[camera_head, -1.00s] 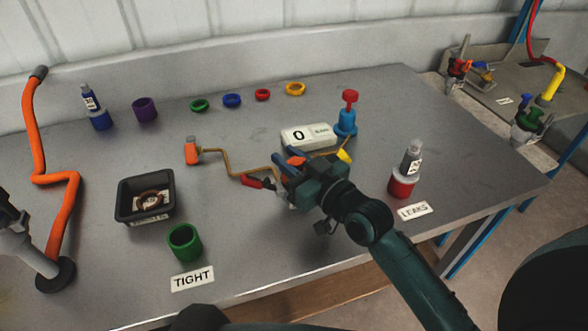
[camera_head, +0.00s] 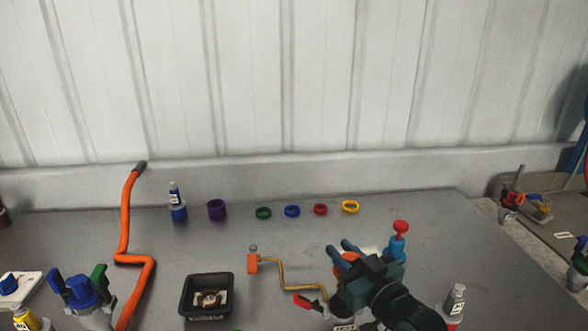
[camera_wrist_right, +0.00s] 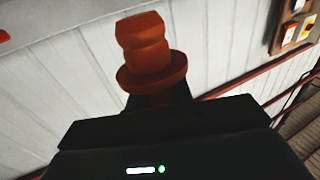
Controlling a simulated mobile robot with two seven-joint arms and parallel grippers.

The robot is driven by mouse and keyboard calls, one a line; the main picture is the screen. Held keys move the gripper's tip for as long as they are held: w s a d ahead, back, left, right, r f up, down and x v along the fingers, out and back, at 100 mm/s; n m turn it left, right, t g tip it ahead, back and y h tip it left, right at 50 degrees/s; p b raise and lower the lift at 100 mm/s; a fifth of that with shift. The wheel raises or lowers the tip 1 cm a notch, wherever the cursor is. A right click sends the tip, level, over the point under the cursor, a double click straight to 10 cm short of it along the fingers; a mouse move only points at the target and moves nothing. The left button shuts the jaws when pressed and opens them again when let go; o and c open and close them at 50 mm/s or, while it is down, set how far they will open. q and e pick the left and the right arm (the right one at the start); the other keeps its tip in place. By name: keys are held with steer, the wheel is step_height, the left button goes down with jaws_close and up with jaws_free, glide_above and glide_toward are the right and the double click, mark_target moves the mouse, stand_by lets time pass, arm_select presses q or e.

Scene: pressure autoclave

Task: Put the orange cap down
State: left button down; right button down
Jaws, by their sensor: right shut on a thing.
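My right gripper (camera_head: 346,252) is shut on the orange cap (camera_head: 347,261) above the back right part of the bench. In the right wrist view the orange cap (camera_wrist_right: 148,45) is upright in the picture, with a wide flange and a narrower ridged part above it. The pale wall lies behind it. The dark gripper body hides the lower end of the grip. My left gripper is not in view.
A bent brass pipe (camera_head: 290,288) with an orange fitting stands left of my right gripper. A blue pump with a red knob (camera_head: 400,228) is close on its right. A black tray (camera_head: 190,305) and several coloured rings stand on the bench (camera_head: 440,215). Bare bench lies behind the pipe.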

steer(key=s+d+f+m+h, duration=0.1)
steer(key=s+d+m+h, duration=0.1)
steer(key=s, duration=0.4)
steer(key=s+d+f+m+t+h, duration=0.1)
steer(key=s+d+m+h, duration=0.1)
steer(key=s+h, duration=0.3)
steer(key=shift+s+d+f+m, duration=0.2)
steer(key=shift+s+d+m, duration=0.1)
steer(key=shift+s+d, duration=0.5)
steer(key=shift+w+a, duration=0.1)
